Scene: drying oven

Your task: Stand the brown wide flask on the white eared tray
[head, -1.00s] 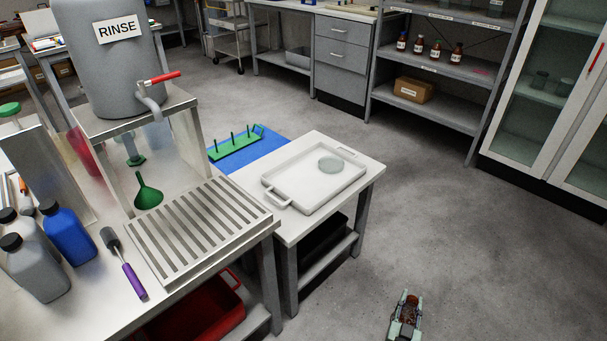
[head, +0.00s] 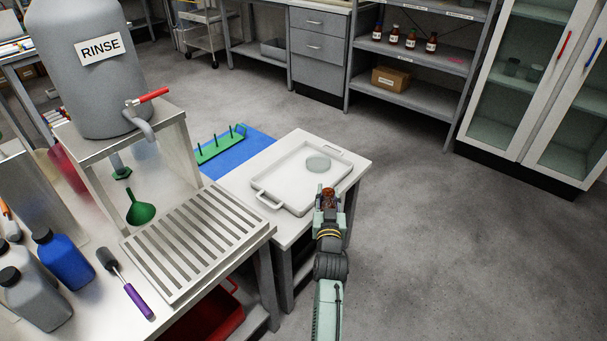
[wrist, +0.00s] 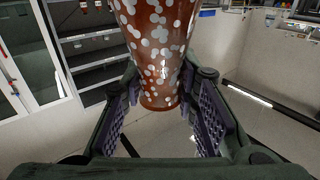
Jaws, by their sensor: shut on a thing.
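The brown flask (wrist: 158,60) fills the upper middle of the wrist view, with pale spots over its brown surface. My gripper (wrist: 163,112) has its two fingers on either side of the flask's lower part and is shut on it. In the head view my gripper (head: 327,208) holds the flask (head: 327,193) at the right front edge of the white eared tray (head: 282,204); whether it is over the rim or just outside it I cannot tell. The tray lies on a small white table, with a handle at each end. A round, pale glass dish (head: 318,164) sits toward its far right.
A blue mat (head: 247,150) with a green peg rack (head: 220,149) lies beyond the tray. A slatted metal drain rack (head: 198,238) and a grey RINSE tank (head: 85,65) stand on the left bench. The tray's middle is bare, and the floor to the right is clear.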

